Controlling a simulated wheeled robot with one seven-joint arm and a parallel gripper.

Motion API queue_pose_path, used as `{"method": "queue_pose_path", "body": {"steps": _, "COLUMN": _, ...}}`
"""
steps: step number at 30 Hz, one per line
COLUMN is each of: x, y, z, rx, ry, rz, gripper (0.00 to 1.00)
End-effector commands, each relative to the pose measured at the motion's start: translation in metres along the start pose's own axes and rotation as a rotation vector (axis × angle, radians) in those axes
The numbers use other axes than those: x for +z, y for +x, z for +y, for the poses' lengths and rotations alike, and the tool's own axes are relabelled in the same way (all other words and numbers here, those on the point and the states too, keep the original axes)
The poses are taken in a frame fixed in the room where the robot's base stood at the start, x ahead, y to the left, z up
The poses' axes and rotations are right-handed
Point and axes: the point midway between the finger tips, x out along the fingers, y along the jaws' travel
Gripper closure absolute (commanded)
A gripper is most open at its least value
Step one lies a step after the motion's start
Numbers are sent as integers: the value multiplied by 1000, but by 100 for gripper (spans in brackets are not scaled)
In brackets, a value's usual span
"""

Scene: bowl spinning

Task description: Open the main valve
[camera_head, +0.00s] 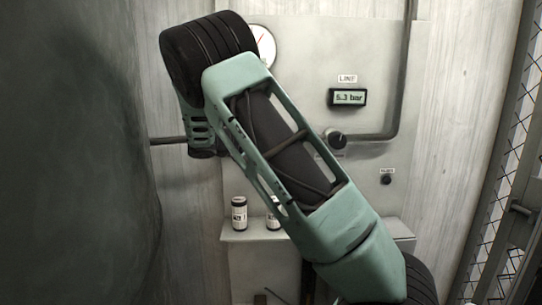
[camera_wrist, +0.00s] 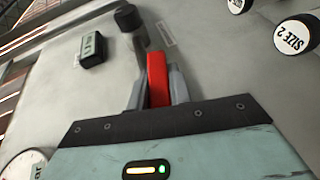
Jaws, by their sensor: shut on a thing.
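A red handle (camera_wrist: 158,80), which I take to be the main valve's lever, stands between the two grey fingers of my gripper (camera_wrist: 157,88) in the wrist view. The gripper is shut on it, with a finger on each side. The handle's lower end and its pivot are hidden by the gripper body. In the head view my own arm crosses the middle of the panel and covers the handle; I cannot make out the fingertips there.
The panel (camera_head: 400,90) carries a round gauge (camera_head: 265,45), a LINE pressure display (camera_head: 347,97), a black knob (camera_head: 336,138) by a pipe (camera_head: 380,136), and a small black button (camera_head: 386,180). Small labelled jars (camera_head: 239,214) stand on a shelf (camera_head: 236,236). Mesh (camera_head: 520,120) borders the right.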

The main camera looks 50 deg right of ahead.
Motion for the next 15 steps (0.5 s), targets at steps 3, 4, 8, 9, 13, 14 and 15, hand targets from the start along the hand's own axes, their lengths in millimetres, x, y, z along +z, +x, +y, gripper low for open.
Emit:
{"method": "queue_pose_path", "body": {"steps": 3, "x": 0, "y": -1, "z": 4, "rx": 74, "ry": -30, "rz": 1, "gripper": 100}}
{"method": "queue_pose_path", "body": {"steps": 4, "x": 0, "y": -1, "z": 6, "rx": 90, "ry": -37, "rz": 2, "gripper": 100}}
{"method": "queue_pose_path", "body": {"steps": 8, "x": 0, "y": -1, "z": 10, "rx": 147, "ry": -60, "rz": 1, "gripper": 100}}
{"method": "queue_pose_path", "body": {"steps": 9, "x": -1, "y": -2, "z": 11, "rx": 160, "ry": -66, "rz": 1, "gripper": 100}}
{"method": "queue_pose_path", "body": {"steps": 13, "x": -1, "y": -2, "z": 14, "rx": 192, "ry": -79, "rz": 1, "gripper": 100}}
{"method": "queue_pose_path", "body": {"steps": 14, "x": -1, "y": -2, "z": 14, "rx": 197, "ry": -82, "rz": 1, "gripper": 100}}
{"method": "queue_pose_path", "body": {"steps": 15, "x": -1, "y": -2, "z": 15, "rx": 202, "ry": -84, "rz": 1, "gripper": 100}}
